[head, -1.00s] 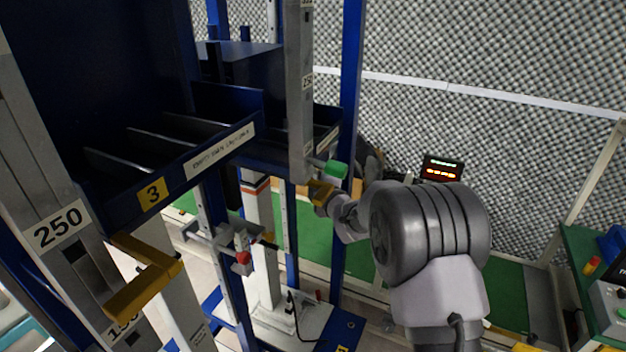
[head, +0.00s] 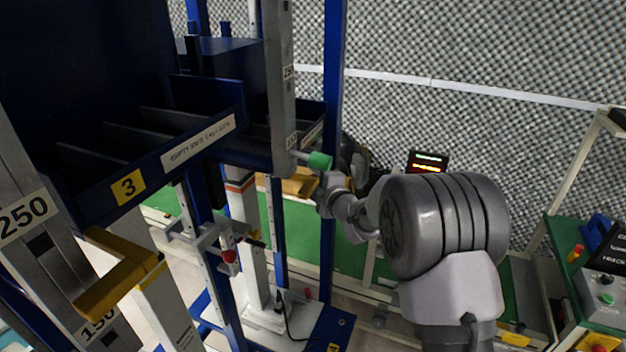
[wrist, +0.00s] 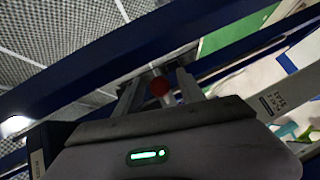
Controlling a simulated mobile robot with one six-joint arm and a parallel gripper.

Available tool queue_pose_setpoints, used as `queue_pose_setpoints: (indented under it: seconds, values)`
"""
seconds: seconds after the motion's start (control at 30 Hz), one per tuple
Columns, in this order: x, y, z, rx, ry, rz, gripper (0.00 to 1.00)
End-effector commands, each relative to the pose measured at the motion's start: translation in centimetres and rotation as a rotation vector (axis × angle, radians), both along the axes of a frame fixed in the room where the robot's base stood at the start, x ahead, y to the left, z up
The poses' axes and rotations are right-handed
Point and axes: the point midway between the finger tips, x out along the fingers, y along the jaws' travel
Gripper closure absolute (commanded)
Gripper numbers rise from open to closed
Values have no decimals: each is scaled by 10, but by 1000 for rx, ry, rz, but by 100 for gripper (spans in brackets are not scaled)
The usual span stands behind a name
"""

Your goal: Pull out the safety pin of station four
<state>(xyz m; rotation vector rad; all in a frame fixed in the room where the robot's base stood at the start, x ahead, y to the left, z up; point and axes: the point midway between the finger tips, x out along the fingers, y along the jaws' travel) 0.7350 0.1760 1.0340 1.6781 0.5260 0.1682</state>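In the head view a green-handled pin (head: 320,160) sticks out sideways from the grey column (head: 281,90) at the far end of the blue rack. My gripper (head: 326,195) is just below and right of this green handle; its fingertips are hard to make out there. In the wrist view my gripper (wrist: 160,92) has its two fingers spread apart. No number for station four is readable.
A blue rack bin (head: 205,140) with a yellow "3" label stands at left. Yellow brackets (head: 115,275) are on nearer columns. A red-knobbed clamp (head: 230,256) is on a rail below. A lit display (head: 427,162) stands behind my arm; a control box (head: 606,290) is at right.

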Motion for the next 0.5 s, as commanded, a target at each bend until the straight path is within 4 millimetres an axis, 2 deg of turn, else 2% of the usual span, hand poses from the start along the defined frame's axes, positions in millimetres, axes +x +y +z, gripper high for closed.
queue_pose_setpoints:
  seconds: [0.27,0.37,0.5]
  values:
    - [-4,-2,1,0,0,0,54]
    - [-17,-9,6,0,0,-1,54]
    - [-53,-26,15,0,0,-2,54]
